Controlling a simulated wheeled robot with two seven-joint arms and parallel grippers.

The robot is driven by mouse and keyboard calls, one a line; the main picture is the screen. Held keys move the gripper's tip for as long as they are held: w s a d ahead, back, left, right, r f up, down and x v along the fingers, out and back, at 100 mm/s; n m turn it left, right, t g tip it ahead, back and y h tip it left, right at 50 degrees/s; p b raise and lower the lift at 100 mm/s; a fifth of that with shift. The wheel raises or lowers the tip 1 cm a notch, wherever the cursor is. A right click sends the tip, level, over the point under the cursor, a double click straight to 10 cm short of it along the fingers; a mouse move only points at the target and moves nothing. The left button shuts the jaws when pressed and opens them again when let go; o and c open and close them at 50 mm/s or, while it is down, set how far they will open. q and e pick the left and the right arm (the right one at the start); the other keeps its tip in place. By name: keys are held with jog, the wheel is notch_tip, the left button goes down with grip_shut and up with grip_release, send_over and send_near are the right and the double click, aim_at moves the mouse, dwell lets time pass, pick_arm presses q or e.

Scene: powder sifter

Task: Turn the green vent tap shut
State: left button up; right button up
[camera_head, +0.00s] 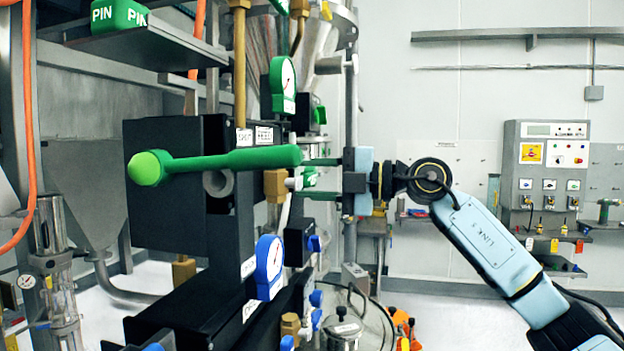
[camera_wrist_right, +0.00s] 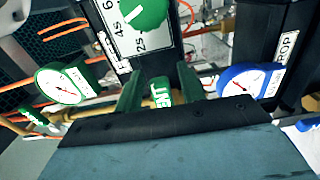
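The green vent tap (camera_wrist_right: 161,91), with white letters on its handle, shows in the right wrist view between the two dark green fingers of my right gripper (camera_wrist_right: 160,88). Narrow gaps seem to show on both sides of the handle, so the fingers stand open around it. In the head view my right gripper (camera_head: 321,178) comes in from the right, its fingers one above the other, with a small green handle (camera_head: 308,177) between them. Contact cannot be made out. My left gripper is not in view.
A long green lever (camera_head: 220,162) sticks out to the left in front of the dark housing. A green gauge (camera_head: 283,85) is above my right gripper and a blue gauge (camera_head: 269,267) below it. A wall control panel (camera_head: 546,170) stands at far right.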

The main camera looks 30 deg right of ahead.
dwell(0.3)
jog(key=b+v, duration=0.6)
jog(key=v, duration=0.7)
jog(key=shift+d+b, duration=0.15)
jog(key=shift+b, duration=0.15)
jog(key=shift+s, duration=0.1)
